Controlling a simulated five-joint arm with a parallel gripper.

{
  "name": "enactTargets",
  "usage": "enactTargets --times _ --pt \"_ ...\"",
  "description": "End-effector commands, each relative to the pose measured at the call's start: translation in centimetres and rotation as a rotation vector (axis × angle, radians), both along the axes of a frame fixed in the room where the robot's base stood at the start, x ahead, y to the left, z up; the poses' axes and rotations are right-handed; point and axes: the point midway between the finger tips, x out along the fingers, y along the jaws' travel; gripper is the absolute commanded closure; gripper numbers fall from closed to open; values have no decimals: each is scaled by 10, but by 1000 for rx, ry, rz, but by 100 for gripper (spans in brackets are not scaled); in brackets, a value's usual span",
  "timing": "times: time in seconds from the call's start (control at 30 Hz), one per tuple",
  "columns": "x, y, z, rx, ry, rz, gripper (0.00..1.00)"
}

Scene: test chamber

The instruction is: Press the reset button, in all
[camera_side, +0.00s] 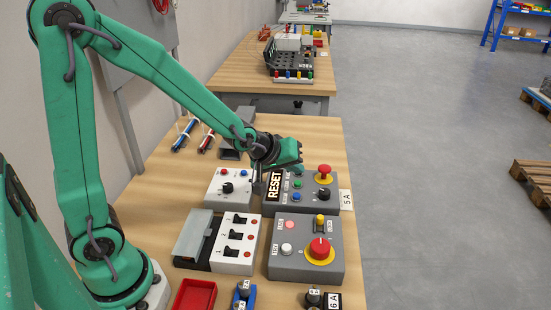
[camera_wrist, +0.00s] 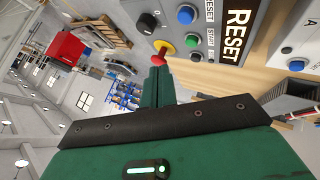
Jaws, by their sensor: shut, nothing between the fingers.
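The grey control box (camera_side: 312,203) stands on the bench. A black RESET sign (camera_side: 274,184) is on its left side; the sign also shows in the wrist view (camera_wrist: 236,35). A blue button (camera_side: 297,196) sits at the box's near end; in the wrist view this blue button (camera_wrist: 186,14) is beside a small RESET label. My gripper (camera_side: 298,165) is shut and empty, above the far part of the box. In the wrist view my fingers (camera_wrist: 158,72) point toward the red mushroom button (camera_wrist: 162,52); contact cannot be told.
The red mushroom button on a yellow base (camera_side: 324,171) and a black knob (camera_side: 323,194) are on the box's right. A white knob box (camera_side: 228,187), a switch box (camera_side: 236,243) and a second grey box (camera_side: 306,262) stand close by. A red tray (camera_side: 194,296) is near the front.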

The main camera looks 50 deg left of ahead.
Motion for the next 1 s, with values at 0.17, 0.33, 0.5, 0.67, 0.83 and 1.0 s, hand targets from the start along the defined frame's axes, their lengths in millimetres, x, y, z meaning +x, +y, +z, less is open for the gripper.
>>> enactTargets --times 0.17,0.33,0.5,0.67,0.83,1.0 --pt "0 0 -21 0 4 0 100" --pt "0 0 -37 0 3 0 100" --pt "0 0 -49 0 1 0 100" --pt "0 0 -54 0 0 0 100" --pt "0 0 -55 0 0 0 100" --pt "0 0 -55 0 0 0 100"
